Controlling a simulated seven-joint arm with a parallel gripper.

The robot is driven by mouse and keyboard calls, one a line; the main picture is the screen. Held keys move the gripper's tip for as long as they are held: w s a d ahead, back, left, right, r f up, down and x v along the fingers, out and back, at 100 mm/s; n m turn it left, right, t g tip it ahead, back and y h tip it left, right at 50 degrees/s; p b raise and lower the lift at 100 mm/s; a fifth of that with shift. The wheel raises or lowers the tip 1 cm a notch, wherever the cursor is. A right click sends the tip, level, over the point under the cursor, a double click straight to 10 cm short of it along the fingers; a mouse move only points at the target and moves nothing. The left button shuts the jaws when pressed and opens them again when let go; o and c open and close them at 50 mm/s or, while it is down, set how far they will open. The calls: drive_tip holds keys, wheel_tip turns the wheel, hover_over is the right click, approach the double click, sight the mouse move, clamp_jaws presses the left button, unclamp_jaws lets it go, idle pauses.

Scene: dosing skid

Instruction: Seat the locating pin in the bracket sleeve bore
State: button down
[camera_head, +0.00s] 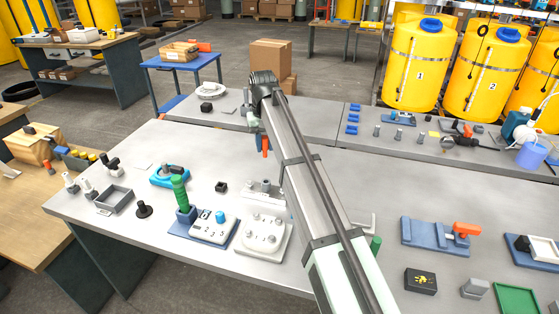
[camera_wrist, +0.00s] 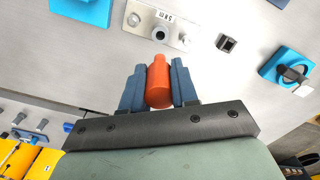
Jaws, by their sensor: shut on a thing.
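My gripper (camera_wrist: 158,86) has its two blue-grey fingers shut on the orange locating pin (camera_wrist: 159,82). In the head view the pin (camera_head: 265,146) shows as an orange piece below the end of my arm, above the workbench. The likely bracket is a pale plate (camera_wrist: 146,16) marked "5 mm", with a round sleeve (camera_wrist: 158,33) standing between two smaller round features. In the head view the sleeve (camera_head: 265,186) stands on the bench, nearer the camera than the pin. The pin is apart from the sleeve. The bore is small, and its inside cannot be made out.
A small black block (camera_head: 221,186) and a blue fixture (camera_head: 170,176) stand left of the bracket. A green-handled tool (camera_head: 180,193) and a white plate with knobs (camera_head: 263,238) are nearer the camera. My arm hides part of the bench to the right.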

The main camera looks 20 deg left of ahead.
sight(265, 156)
drive_tip(key=shift+w+a+r, duration=0.15)
drive_tip(key=shift+w+a, duration=0.15)
drive_tip(key=shift+w, duration=0.1)
drive_tip(key=shift+s+d+m, duration=0.2)
drive_tip(key=shift+s+m, duration=0.05)
drive_tip(key=shift+m, duration=0.25)
drive_tip(key=shift+f, duration=0.25)
drive_tip(key=shift+f, duration=2.7)
drive_tip(key=shift+f, duration=4.1)
drive_tip(key=c, duration=0.8)
unclamp_jaws()
drive_tip(key=shift+r, duration=0.1)
